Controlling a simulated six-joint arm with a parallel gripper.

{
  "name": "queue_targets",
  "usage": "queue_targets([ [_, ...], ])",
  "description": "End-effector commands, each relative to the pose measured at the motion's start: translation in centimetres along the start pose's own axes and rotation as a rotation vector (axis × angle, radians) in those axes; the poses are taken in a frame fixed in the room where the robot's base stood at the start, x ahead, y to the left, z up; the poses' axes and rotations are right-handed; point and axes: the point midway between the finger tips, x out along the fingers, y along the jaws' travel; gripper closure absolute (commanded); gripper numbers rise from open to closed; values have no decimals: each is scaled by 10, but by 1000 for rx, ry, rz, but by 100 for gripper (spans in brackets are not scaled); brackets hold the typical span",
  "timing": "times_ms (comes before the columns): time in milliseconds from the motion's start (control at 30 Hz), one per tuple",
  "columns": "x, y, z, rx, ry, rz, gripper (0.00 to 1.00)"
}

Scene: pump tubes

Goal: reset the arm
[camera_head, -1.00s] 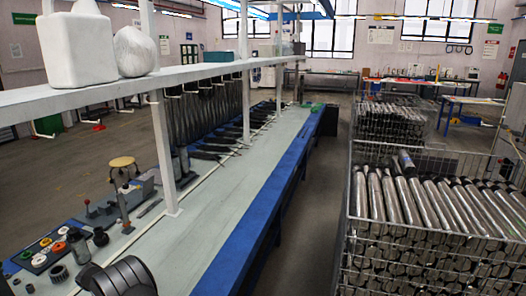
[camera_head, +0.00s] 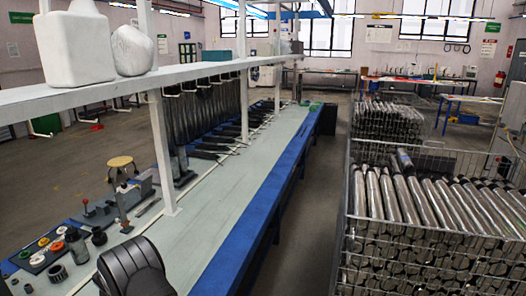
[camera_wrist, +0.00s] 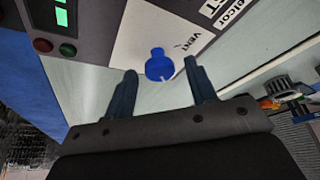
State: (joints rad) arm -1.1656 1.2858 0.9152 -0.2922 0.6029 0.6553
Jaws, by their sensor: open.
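My gripper (camera_wrist: 158,88) shows in the wrist view with its two dark fingers apart and nothing between them. Beyond the fingertips is a grey panel with a white label (camera_wrist: 150,30) reading "VENT" and a blue knob (camera_wrist: 159,65). The knob appears between the fingers in the picture; I cannot tell the exact distance, but no finger is seen closed on it. In the head view a dark rounded part of my arm (camera_head: 133,268) is at the bottom, over the near end of the bench; the fingers are not visible there.
The long bench (camera_head: 215,215) with a blue edge runs away from me. A wire basket (camera_head: 430,240) full of metal tubes stands to the right. A shelf (camera_head: 110,92) carries a white container (camera_head: 75,50). Small parts and fixtures lie at bench left. The bench middle is clear.

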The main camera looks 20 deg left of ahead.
Motion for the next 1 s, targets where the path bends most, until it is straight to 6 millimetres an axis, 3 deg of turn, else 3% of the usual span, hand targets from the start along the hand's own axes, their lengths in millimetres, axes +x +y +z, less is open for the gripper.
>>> queue_targets([
  [600,0,2,-1,-272,1,-113,49],
  [1000,0,2,-1,-341,1,-142,49],
])
